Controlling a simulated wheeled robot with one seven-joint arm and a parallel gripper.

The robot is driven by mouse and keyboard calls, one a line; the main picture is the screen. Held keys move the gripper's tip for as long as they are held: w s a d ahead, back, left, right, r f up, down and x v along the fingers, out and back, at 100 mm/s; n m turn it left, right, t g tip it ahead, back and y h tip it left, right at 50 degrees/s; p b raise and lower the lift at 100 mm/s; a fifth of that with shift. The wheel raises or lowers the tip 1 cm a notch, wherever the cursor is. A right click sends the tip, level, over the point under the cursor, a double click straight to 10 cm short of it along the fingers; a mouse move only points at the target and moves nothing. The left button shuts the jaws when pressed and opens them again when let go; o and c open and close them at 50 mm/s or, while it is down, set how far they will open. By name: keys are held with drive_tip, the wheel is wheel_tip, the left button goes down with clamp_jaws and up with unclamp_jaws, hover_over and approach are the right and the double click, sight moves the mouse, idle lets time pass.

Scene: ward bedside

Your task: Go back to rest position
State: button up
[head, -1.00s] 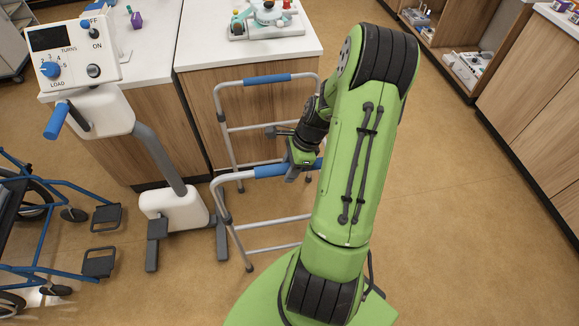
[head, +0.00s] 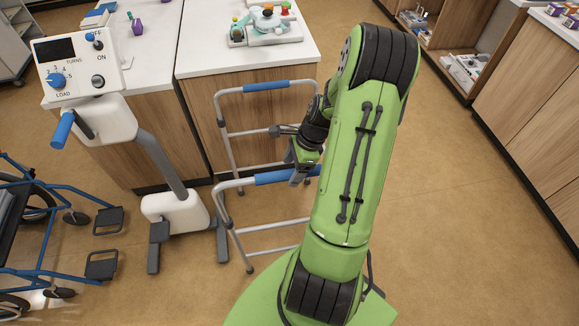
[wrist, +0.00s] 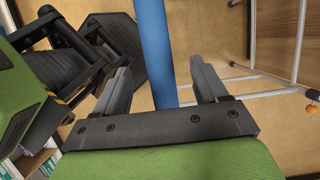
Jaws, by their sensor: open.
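My gripper (head: 303,176) is at the near bar of a grey walking frame (head: 232,240), beside its blue grip (head: 277,177). Part of that grip is hidden behind my gripper and green arm. In the wrist view my two grey fingers (wrist: 165,82) stand wide apart with nothing clamped between them. A blue bar (wrist: 154,40) runs down the picture into the gap between them; I cannot tell whether it touches a finger.
An exercise machine (head: 166,160) with a knob panel stands left of the frame, and a blue wheelchair (head: 40,240) further left. White-topped cabinets (head: 200,60) stand behind, a shelf unit (head: 440,45) back right. The floor (head: 470,230) at right is clear.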

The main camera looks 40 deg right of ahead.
drive_tip(key=p+v, duration=0.2)
drive_tip(key=v, duration=0.1)
drive_tip(key=shift+d+r+p, duration=0.15)
drive_tip(key=shift+r+p, duration=0.25)
drive_tip(key=shift+f, duration=0.1)
drive_tip(key=shift+f, duration=0.1)
drive_tip(key=a+r+n+h, duration=0.3)
drive_tip(key=a+r+n, duration=1.05)
drive_tip(key=r, duration=0.35)
drive_tip(key=s+a+r+n+t, duration=0.3)
drive_tip(key=s+a+r+n, duration=0.3)
drive_tip(key=n, duration=0.5)
drive_tip(key=s+a, duration=0.2)
drive_tip(key=s, duration=0.1)
drive_tip(key=shift+s+a+r, duration=0.3)
drive_tip(key=shift+s+r, duration=0.05)
drive_tip(key=shift+s, duration=0.05)
